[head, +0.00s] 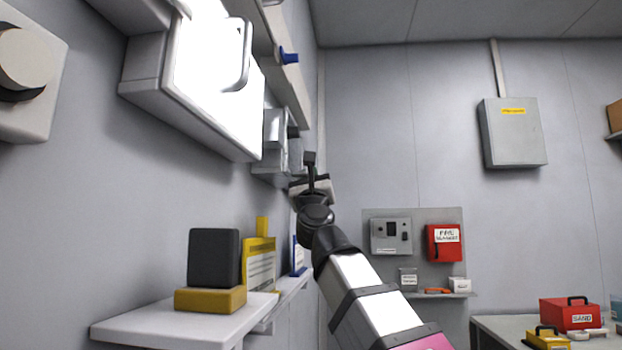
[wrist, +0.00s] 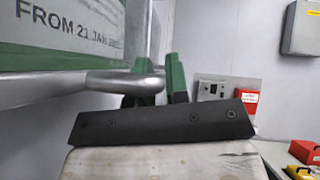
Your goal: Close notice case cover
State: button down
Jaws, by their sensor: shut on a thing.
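The notice case cover (wrist: 60,60) fills the upper left of the wrist view, close up. A sheet reading "FROM 21 JAN" shows behind its pane. A rounded grey metal handle (wrist: 115,82) stands out at its lower edge. My gripper (wrist: 160,85) has green-lined fingers and is shut on the end of this handle; the exact contact is partly hidden by the dark plate of my gripper. In the head view my gripper (head: 311,165) is beside the left wall, near small grey boxes (head: 276,140) there. Which of these is the case is hard to tell in that view.
A large white case (head: 205,75) with a handle juts from the left wall, nearer than my gripper. Below, a shelf (head: 165,332) carries a black and yellow block (head: 212,270). A red fire blanket box (head: 444,242) hangs on the far wall.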

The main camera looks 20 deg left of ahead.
jog(key=shift+a, duration=0.1)
jog(key=c, duration=1.1)
grip_release()
jog(key=v, duration=1)
jog(key=shift+s+f, duration=0.2)
jog(key=shift+s, duration=0.1)
